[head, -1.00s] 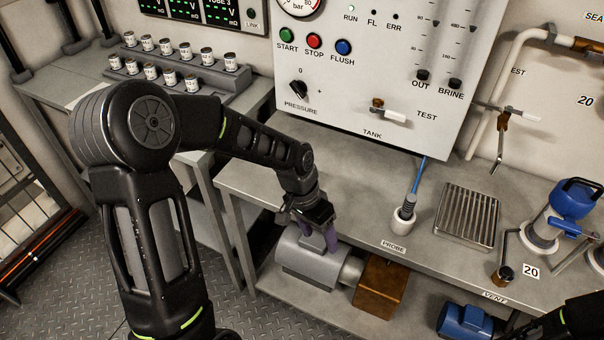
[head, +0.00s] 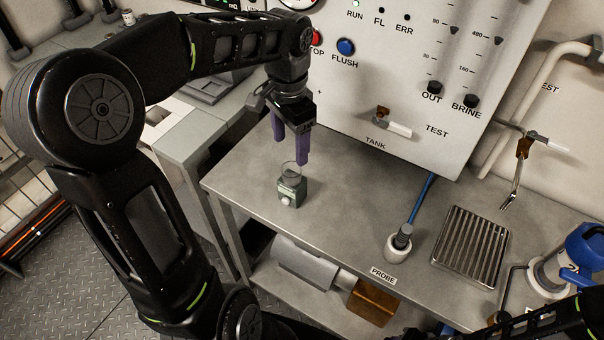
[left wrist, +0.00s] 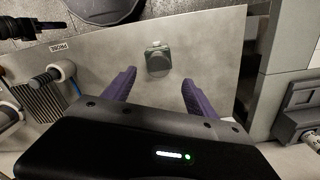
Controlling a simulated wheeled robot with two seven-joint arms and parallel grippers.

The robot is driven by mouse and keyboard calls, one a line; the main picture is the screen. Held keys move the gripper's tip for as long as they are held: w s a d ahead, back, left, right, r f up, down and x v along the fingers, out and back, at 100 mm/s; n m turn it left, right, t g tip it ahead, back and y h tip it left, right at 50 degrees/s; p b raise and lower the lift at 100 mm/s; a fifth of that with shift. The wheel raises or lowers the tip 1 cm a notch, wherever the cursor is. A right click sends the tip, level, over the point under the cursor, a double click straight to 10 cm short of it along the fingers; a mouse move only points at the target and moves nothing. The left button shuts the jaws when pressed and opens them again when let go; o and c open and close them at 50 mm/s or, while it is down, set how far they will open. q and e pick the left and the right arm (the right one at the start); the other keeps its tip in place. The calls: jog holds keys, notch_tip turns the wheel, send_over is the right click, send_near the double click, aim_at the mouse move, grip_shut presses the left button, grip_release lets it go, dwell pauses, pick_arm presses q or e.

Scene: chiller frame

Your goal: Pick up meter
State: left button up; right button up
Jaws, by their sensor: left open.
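The meter (head: 291,190) is a small grey-green device with a clear, round top and a pale knob on its front. It stands upright on the grey bench near the front left edge. It also shows in the left wrist view (left wrist: 158,61), ahead of my fingers and roughly centred between them. My left gripper (head: 291,151) is open and empty, its purple fingers pointing down just above and behind the meter, apparently clear of it.
A control panel (head: 430,75) with knobs and a tank valve (head: 392,122) rises behind the bench. The probe (head: 400,238) stands in a white holder to the right, beside a ribbed drain tray (head: 470,248). Bench top around the meter is clear. A grey motor (head: 303,262) sits on the shelf below.

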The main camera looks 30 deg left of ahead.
aim_at(292, 167)
pick_arm(q)
jog(key=shift+s, duration=0.15)
jog(key=shift+f, duration=1.3)
jog(key=shift+f, duration=0.1)
notch_tip(292, 167, down, 5)
jog(key=shift+d+f+p, duration=0.1)
jog(key=shift+d+p, duration=0.05)
jog(key=shift+p, duration=0.45)
grip_shut()
dwell(0.4)
